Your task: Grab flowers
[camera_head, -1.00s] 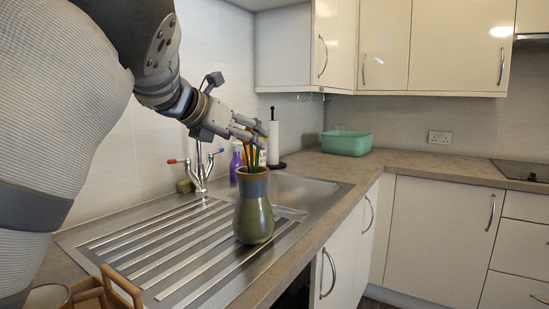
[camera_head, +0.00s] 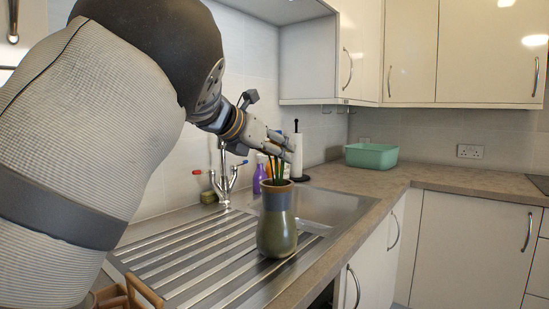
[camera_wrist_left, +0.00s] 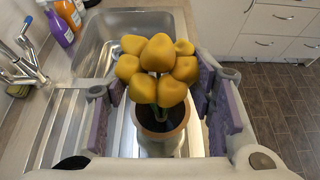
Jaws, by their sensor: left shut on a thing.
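The green-brown vase (camera_head: 277,225) stands upright on the ribbed steel drainboard beside the sink. In the left wrist view the yellow flowers (camera_wrist_left: 158,65) sit in a cluster above the dark opening of the vase (camera_wrist_left: 165,135). My left gripper (camera_head: 285,147) is at the top of the flowers, just above the vase rim, shut on them. In the wrist view its fingers (camera_wrist_left: 158,115) lie on either side of the stems. The blooms are mostly hidden by the gripper in the head view. My right gripper is not in view.
The tap (camera_head: 224,175), a purple bottle (camera_head: 259,178) and a paper towel roll (camera_head: 297,155) stand behind the sink. A green basin (camera_head: 371,156) is on the far counter. A wooden rack (camera_head: 140,292) is at the near left. The right counter is mostly clear.

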